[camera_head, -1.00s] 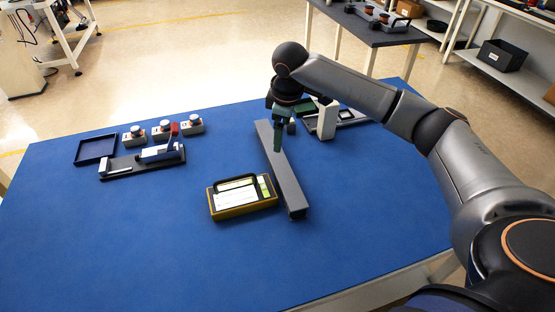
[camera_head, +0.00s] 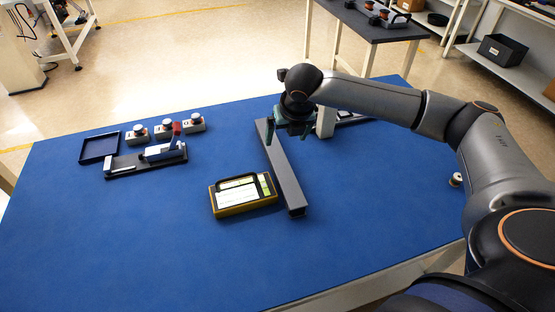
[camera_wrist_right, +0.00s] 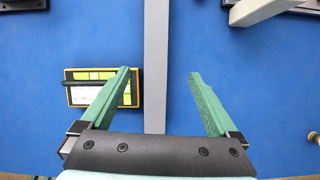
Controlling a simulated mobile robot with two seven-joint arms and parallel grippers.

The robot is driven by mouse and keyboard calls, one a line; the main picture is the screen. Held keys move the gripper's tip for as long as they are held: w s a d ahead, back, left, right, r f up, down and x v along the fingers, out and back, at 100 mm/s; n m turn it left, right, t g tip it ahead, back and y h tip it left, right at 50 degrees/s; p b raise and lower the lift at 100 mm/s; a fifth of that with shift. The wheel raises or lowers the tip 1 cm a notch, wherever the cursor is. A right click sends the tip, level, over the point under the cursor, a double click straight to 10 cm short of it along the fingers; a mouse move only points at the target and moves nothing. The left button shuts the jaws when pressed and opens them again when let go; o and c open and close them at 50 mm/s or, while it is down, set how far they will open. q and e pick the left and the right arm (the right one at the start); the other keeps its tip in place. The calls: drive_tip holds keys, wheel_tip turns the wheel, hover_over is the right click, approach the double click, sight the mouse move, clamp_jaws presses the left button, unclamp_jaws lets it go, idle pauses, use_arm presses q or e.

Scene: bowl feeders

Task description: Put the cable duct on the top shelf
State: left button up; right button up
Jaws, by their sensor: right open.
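The cable duct (camera_head: 284,178) is a long grey bar lying on the blue table, running from near the back toward the front middle. It also shows in the right wrist view (camera_wrist_right: 156,60), upright in the picture between the fingers. My right gripper (camera_head: 289,143) is over the far part of the duct. In the right wrist view my right gripper (camera_wrist_right: 160,78) is open, with one green finger on each side of the duct and nothing held. The far end of the duct is partly hidden by the gripper. My left gripper is not in view. No top shelf can be made out for certain.
A yellow-framed device (camera_head: 243,195) lies close left of the duct. A white upright block (camera_head: 326,121) stands close right of it. A black fixture (camera_head: 146,161), an empty tray (camera_head: 99,148) and several button boxes are at left. The table's (camera_head: 130,245) front is clear.

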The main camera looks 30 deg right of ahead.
hover_over(278, 157)
drive_tip(key=s, duration=0.2)
drive_tip(key=shift+n, duration=0.4)
wheel_tip(278, 157, down, 7)
drive_tip(key=shift+s+r+b, duration=0.1)
drive_tip(key=shift+r+b, duration=0.1)
drive_tip(key=shift+b, duration=0.2)
drive_tip(key=shift+a+x, duration=0.15)
drive_tip(key=shift+x, duration=1.25)
drive_tip(key=shift+a+x, duration=0.15)
drive_tip(key=shift+x, duration=1.2)
clamp_jaws()
